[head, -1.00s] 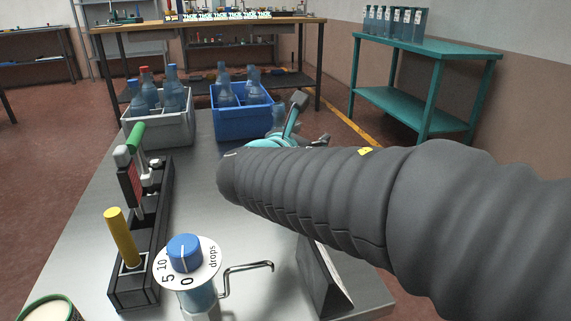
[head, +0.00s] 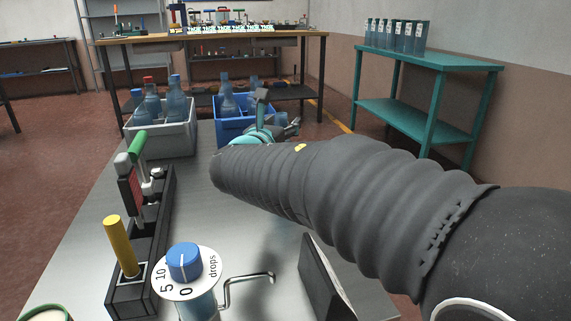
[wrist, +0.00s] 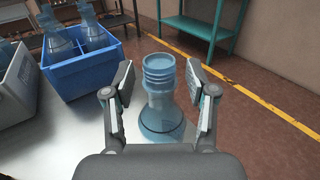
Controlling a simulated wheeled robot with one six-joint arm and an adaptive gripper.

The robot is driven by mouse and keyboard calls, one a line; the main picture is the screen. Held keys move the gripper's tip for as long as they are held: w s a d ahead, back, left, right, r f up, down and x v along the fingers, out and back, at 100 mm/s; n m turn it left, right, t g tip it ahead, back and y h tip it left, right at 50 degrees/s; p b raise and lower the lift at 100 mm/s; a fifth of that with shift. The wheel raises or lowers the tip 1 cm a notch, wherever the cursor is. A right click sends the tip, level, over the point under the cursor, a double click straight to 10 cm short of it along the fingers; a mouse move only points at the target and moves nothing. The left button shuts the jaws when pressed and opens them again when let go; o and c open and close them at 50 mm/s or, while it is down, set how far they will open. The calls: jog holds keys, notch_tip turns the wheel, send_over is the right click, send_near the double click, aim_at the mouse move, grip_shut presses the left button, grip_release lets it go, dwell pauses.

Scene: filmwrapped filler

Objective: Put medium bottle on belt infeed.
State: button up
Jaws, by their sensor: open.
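A clear blue-grey bottle (wrist: 160,110) with a ribbed neck stands upright on the metal table, to the right of the blue crate in the wrist view. My gripper (wrist: 160,80) is open, with one finger on each side of the bottle's neck. A gap shows between the neck and each finger. In the head view my gripper (head: 266,128) is beside the blue crate, partly hidden by my arm, and this bottle is hidden there. I cannot tell its size class for certain. I cannot identify the belt infeed in either view.
A grey crate (head: 178,140) and a blue crate (head: 230,130) hold more bottles. A dial dispenser (head: 186,264) and a black fixture with a yellow handle (head: 122,245) stand nearer. A teal stand (head: 432,60) with several bottles is at right.

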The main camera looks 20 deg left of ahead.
grip_shut()
jog(key=shift+r, duration=0.1)
